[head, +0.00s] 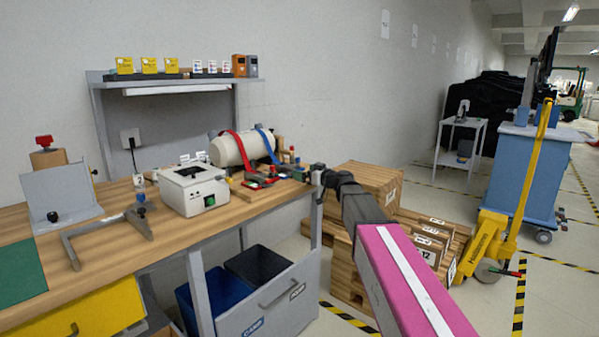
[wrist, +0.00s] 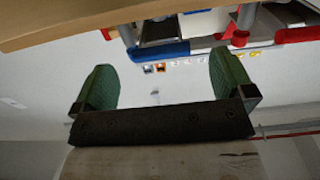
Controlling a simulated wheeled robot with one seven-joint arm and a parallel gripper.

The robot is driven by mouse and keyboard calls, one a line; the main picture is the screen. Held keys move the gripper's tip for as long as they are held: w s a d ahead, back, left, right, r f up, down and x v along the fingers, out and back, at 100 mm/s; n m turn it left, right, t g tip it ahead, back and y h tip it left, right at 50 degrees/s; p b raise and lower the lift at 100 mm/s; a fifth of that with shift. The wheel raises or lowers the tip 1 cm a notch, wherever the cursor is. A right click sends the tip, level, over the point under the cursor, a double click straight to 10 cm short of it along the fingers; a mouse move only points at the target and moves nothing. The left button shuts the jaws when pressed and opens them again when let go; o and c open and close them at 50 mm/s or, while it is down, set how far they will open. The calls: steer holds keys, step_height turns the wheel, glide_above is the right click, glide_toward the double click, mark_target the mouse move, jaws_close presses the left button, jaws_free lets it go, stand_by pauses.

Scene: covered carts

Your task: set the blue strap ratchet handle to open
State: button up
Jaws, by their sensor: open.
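A white cylinder (head: 228,150) lies on the workbench with a red strap (head: 240,147) and a blue strap (head: 265,140) over it. The blue strap's ratchet is small and partly hidden by my gripper in the head view. In the wrist view a blue bar (wrist: 160,52), seemingly its ratchet handle, lies across the upper middle, with a red part (wrist: 240,40) to its right. My gripper (head: 300,174) is at the bench's right end. In the wrist view (wrist: 165,75) its green fingers are apart with nothing held; the blue bar appears just beyond the gap. Contact and handle angle cannot be told.
A white box with a green panel (head: 193,187) stands left of the cylinder. A grey metal frame (head: 108,232) lies on the bench at left. Wooden crates (head: 362,185) stand beyond the bench's right end. A yellow pallet jack (head: 490,245) and blue cart (head: 525,175) stand at right.

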mark_target(288, 167)
steer(key=shift+x, duration=1.95)
steer(key=shift+s, duration=0.1)
steer(key=shift+c, duration=0.3)
